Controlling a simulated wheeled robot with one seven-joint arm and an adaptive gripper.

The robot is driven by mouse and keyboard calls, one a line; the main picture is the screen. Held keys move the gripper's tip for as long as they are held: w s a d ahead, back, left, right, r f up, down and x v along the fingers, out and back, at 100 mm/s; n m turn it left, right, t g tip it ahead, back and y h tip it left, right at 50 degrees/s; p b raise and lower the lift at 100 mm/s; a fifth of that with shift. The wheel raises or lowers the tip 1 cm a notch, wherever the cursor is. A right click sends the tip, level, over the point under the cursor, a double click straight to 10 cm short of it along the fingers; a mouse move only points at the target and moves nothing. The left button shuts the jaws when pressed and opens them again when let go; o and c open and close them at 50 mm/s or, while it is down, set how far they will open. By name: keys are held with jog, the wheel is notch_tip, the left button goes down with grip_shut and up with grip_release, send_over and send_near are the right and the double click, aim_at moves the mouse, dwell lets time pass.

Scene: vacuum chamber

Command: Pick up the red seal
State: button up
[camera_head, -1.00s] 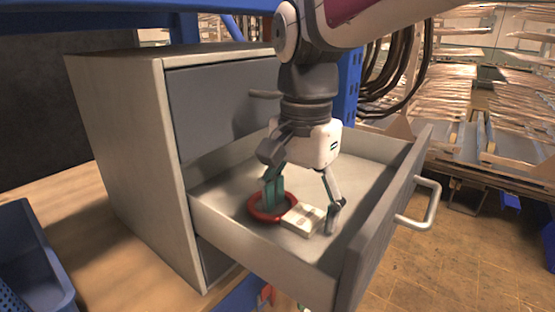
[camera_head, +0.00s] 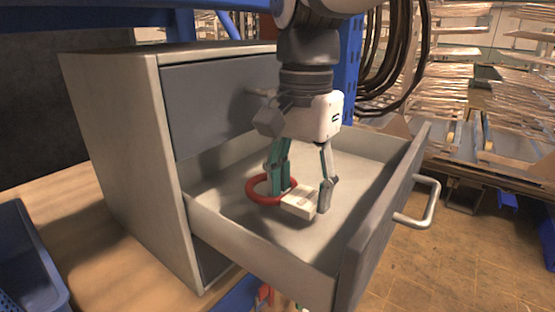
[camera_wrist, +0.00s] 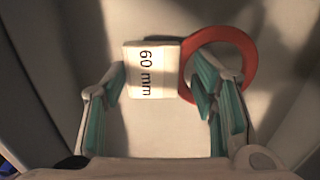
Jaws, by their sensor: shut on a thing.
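The red seal (camera_head: 251,188) is a red ring with a white block (camera_head: 298,203) against its side, inside the open drawer. In the wrist view the block (camera_wrist: 152,70) reads "60 mm" and the ring (camera_wrist: 249,62) lies at its right. My gripper (camera_head: 302,204) is shut across the block and the near side of the ring. One finger presses the block's outer side; the other stands inside the ring. The seal looks slightly raised off the drawer floor. I cannot tell whether block and ring are joined.
The open grey drawer (camera_head: 238,235) has walls close around my gripper and a front panel with a handle (camera_head: 428,205) at the right. A closed drawer (camera_head: 215,105) is above it in the cabinet. A blue bin (camera_head: 28,250) stands at the lower left.

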aim_at(304, 192)
jog(key=r, duration=0.4)
jog(key=shift+w+d, duration=0.3)
jog(key=shift+w, duration=0.1)
jog(key=w+d+b, duration=0.1)
jog(key=w+d, duration=0.2)
jog(key=w, duration=0.1)
jog(key=w+d+b, duration=0.1)
jog(key=w+d, duration=0.3)
jog(key=w, duration=0.1)
jog(key=w+d, duration=0.3)
jog(key=w, duration=0.1)
jog(key=shift+w+d+b, duration=0.25)
jog(key=shift+b, duration=0.15)
jog(key=shift+w+d, duration=0.5)
jog(key=shift+w, duration=0.1)
jog(key=shift+r, duration=0.1)
